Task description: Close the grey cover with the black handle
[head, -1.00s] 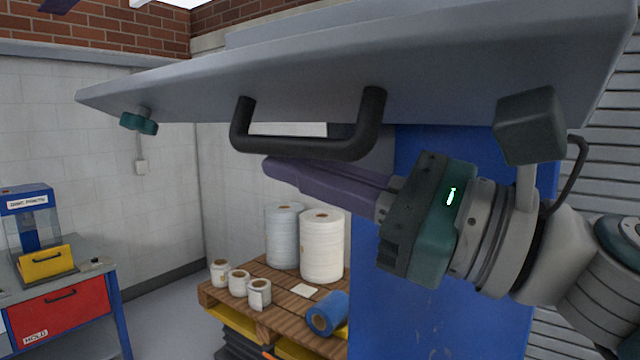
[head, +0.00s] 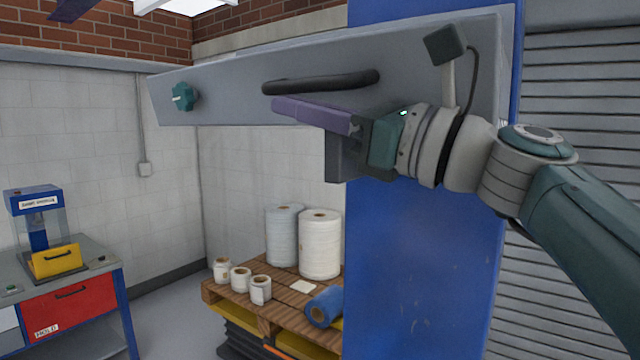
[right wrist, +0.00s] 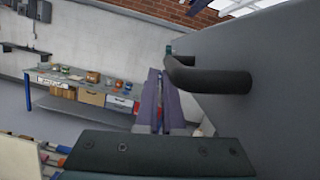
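The grey cover (head: 225,88) is a long panel across the upper middle of the head view, its handle side facing me. It also fills the right side of the right wrist view (right wrist: 285,95). The black handle (head: 320,82) runs along the face and shows close up in the right wrist view (right wrist: 215,80). My right gripper (head: 276,108) is just below the handle, its purple fingers alongside the panel. The fingers look shut together, with nothing seen between them; the handle is beside them, not between. Whether they touch the cover is unclear. My left gripper is not in view.
A teal knob (head: 184,97) is on the cover's left end. A blue machine panel (head: 425,270) stands below the cover. A pallet (head: 240,306) with several rolls is at centre, and a workbench (head: 70,300) stands left. Open floor lies between them.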

